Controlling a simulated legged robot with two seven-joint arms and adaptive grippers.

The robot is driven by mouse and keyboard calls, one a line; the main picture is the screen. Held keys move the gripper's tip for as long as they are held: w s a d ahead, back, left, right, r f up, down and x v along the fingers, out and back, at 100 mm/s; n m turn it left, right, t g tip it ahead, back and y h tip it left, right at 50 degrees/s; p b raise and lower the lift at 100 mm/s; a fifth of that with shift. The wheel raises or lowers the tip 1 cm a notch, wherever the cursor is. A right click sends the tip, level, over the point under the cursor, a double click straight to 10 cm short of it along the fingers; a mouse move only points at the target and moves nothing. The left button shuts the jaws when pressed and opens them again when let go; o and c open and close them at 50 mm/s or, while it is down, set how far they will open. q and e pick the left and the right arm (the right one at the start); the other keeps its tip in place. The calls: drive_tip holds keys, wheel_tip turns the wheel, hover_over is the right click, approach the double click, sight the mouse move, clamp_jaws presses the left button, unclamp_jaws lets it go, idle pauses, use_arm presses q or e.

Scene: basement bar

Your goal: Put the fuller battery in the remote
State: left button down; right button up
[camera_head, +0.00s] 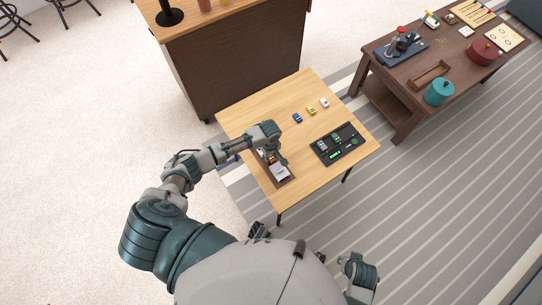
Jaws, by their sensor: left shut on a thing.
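My left gripper (282,160) reaches over a brown wooden tray (288,184) at the front left of the small light wood table. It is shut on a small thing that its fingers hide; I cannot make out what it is. A pale, remote-like thing (280,172) lies in the tray, just below the fingertips and partly covered. A black device (322,155) with green-lit parts lies on the table to the right. Which battery is fuller cannot be read at this size. Part of my right arm shows at the bottom; its jaws are not clear.
Small blue (297,118), yellow (311,110) and white (324,103) items lie along the table's (252,108) back right. A dark cabinet (240,65) stands behind.

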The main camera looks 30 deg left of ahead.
use_arm(q)
drive_tip(key=shift+a, duration=0.15)
drive_tip(key=shift+d, duration=0.45)
use_arm(e)
drive_tip(key=shift+d, duration=0.35)
drive_tip(key=shift+r, duration=0.1)
use_arm(q)
drive_tip(key=shift+s+a+f, duration=0.1)
drive_tip(key=shift+a+f, duration=0.2)
drive_tip(key=shift+a, duration=0.2)
use_arm(e)
drive_tip(key=shift+a+r, duration=0.25)
drive_tip(key=shift+a, duration=0.15)
use_arm(q)
drive_tip(key=shift+d+p, duration=0.25)
drive_tip(key=shift+p, duration=0.1)
use_arm(e)
drive_tip(key=shift+d, duration=0.25)
use_arm(q)
drive_tip(key=shift+s+f+p, duration=0.1)
drive_tip(key=shift+p, duration=0.2)
use_arm(e)
drive_tip(key=shift+w+a+r, duration=0.1)
drive_tip(key=shift+r, duration=0.3)
use_arm(q)
drive_tip(key=shift+s+f, duration=0.1)
drive_tip(key=shift+f, duration=0.05)
drive_tip(key=c, duration=0.9)
unclamp_jaws()
drive_tip(key=shift+o, duration=0.2)
